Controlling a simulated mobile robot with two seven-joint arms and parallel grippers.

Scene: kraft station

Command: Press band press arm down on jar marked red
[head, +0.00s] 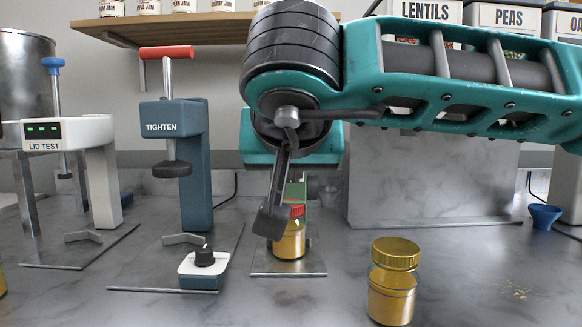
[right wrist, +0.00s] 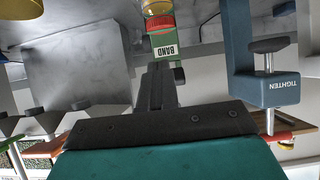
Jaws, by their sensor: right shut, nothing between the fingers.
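The band press (head: 298,192) is a small green device on a grey base plate, mostly hidden behind my right gripper (head: 271,222). Its green arm, lettered BAND (right wrist: 165,47), shows in the right wrist view with a red part (right wrist: 160,22) at its end. A gold jar (head: 290,242) stands on the plate under the press, with red at its top. My right gripper is shut and empty, its fingers pointing down in front of the press in the head view. The fingers (right wrist: 160,80) also show near the BAND arm in the wrist view; contact cannot be told. My left gripper is out of view.
A blue TIGHTEN press (head: 194,140) with a red handle stands left of the band press, and a white LID TEST stand (head: 98,170) further left. A small knob box (head: 204,267) sits in front. Another gold jar (head: 393,285) stands at front right. A blue funnel (head: 545,215) lies right.

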